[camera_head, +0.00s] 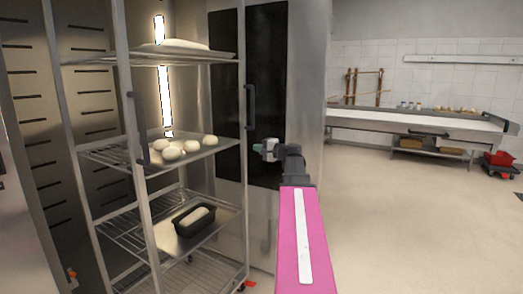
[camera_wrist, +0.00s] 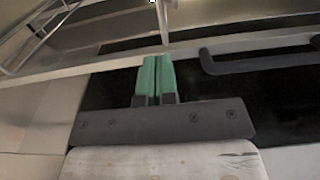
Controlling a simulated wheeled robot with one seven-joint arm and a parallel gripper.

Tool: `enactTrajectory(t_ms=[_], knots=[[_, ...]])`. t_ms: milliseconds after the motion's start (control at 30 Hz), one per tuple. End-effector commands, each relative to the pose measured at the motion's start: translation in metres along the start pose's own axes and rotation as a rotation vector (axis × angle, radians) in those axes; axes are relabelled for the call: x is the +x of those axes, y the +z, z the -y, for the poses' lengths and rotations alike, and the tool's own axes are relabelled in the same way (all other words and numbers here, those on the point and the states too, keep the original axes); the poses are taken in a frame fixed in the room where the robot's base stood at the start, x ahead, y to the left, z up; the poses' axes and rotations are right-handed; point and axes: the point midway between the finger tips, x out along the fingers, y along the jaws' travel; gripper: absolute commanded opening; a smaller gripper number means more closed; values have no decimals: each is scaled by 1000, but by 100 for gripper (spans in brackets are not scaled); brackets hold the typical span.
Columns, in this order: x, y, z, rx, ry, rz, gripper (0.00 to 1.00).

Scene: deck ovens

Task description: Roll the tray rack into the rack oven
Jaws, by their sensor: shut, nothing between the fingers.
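The tray rack (camera_head: 131,150) stands upright at the left in the head view, with its trays and shelves. The rack oven's slotted wall (camera_head: 22,110) and lit strip show behind it; I cannot tell how far inside the rack stands. A black handle (camera_head: 250,107) is on the rack's right post, and another (camera_head: 138,125) is on the nearer post. My gripper (camera_head: 258,148) is shut and empty, just right of the right post, below its handle. In the wrist view the green fingertips (camera_wrist: 156,77) are together near a metal post with a black handle (camera_wrist: 260,56); contact is unclear.
The rack holds dough balls (camera_head: 173,153), a black loaf tin (camera_head: 194,218) and a flat loaf (camera_head: 170,44). A dark-windowed oven door (camera_head: 267,90) stands behind my gripper. A long table (camera_head: 420,124) and a red crate (camera_head: 499,158) are at the right. The floor (camera_head: 420,220) between is clear.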

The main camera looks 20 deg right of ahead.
Motion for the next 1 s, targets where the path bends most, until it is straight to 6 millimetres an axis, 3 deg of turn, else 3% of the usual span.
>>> enactTrajectory(t_ms=[200, 500, 1000], knots=[[44, -1, 0, 0, 1, 2, 0], [85, -1, -1, -1, 2, 1, 0], [94, 0, -1, -1, 2, 0, 0]])
